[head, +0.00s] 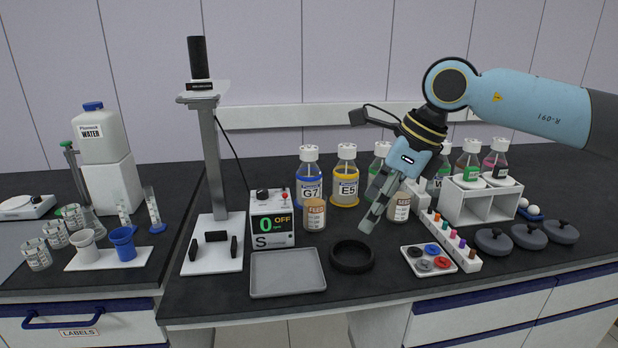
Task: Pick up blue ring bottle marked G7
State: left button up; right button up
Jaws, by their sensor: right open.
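The bottle marked G7 (309,183) has a white cap and blue liquid with a blue ring. It stands upright at the back of the dark bench, between the stirrer box and the yellow E5 bottle (345,178). A small brown FEED jar (314,215) stands in front of it and hides part of its base. My right gripper (372,218) hangs from the blue arm, pointing down and left, in front of the bottles to the right of E5. It is open and empty, apart from G7. My left gripper is out of view.
The stirrer box (272,218) and tall stand (213,240) are left of G7. A grey tray (287,273) and black ring (351,256) lie in front. A second jar (400,207), white rack (480,203) and grey lids (528,236) are to the right.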

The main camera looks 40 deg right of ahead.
aim_at(308, 175)
jog(key=i+l, duration=1.1)
jog(key=i, duration=0.2)
